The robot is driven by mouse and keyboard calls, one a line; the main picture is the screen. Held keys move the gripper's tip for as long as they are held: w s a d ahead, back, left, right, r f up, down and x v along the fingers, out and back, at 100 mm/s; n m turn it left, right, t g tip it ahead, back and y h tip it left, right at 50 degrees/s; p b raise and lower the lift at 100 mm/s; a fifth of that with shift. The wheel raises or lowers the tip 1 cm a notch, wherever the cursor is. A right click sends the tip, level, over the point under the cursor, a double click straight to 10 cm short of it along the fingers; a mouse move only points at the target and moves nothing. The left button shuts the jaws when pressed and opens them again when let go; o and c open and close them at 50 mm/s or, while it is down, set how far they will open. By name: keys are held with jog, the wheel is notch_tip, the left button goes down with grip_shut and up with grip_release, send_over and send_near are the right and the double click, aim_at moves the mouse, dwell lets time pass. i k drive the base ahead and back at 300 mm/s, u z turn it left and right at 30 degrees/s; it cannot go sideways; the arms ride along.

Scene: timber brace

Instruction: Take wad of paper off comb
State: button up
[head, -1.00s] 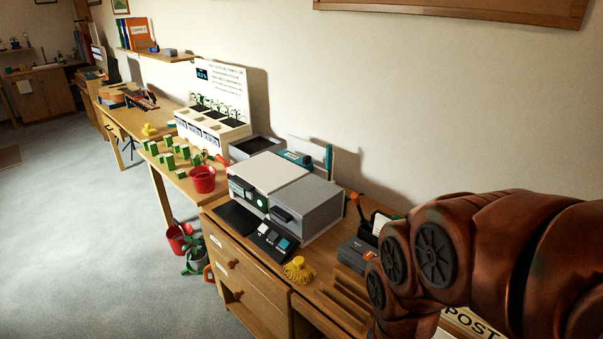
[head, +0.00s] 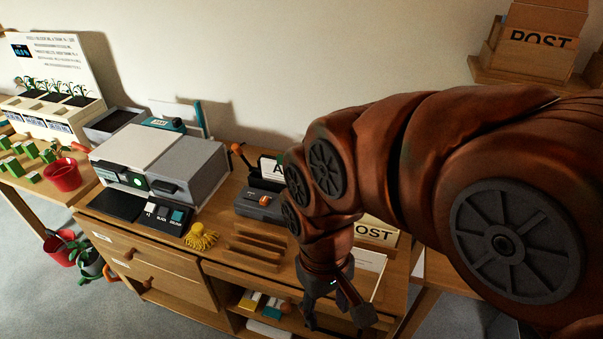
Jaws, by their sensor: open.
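My gripper (head: 338,318) hangs at the lower right of the head view, fingers down and apart, in front of the desk's front edge. I see nothing between its fingers. A set of brown wooden slats (head: 257,246) lies on the desk, left of my gripper; I cannot tell if this is the comb. A yellow tufted thing (head: 202,237) sits just left of the slats. I cannot make out a wad of paper. My arm hides part of the desk on the right.
A grey and white machine (head: 165,160) stands on the desk, left of a dark grey box (head: 262,205). A red pot (head: 62,176) and green blocks (head: 30,150) are farther left. An open shelf (head: 247,300) with small items is below. POST boxes (head: 540,42) sit upper right.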

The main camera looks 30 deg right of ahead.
aim_at(271, 171)
jog(key=z, duration=0.4)
jog(key=k, duration=0.4)
jog(key=u, duration=1.2)
jog(key=i, duration=1)
jog(key=z, duration=0.55)
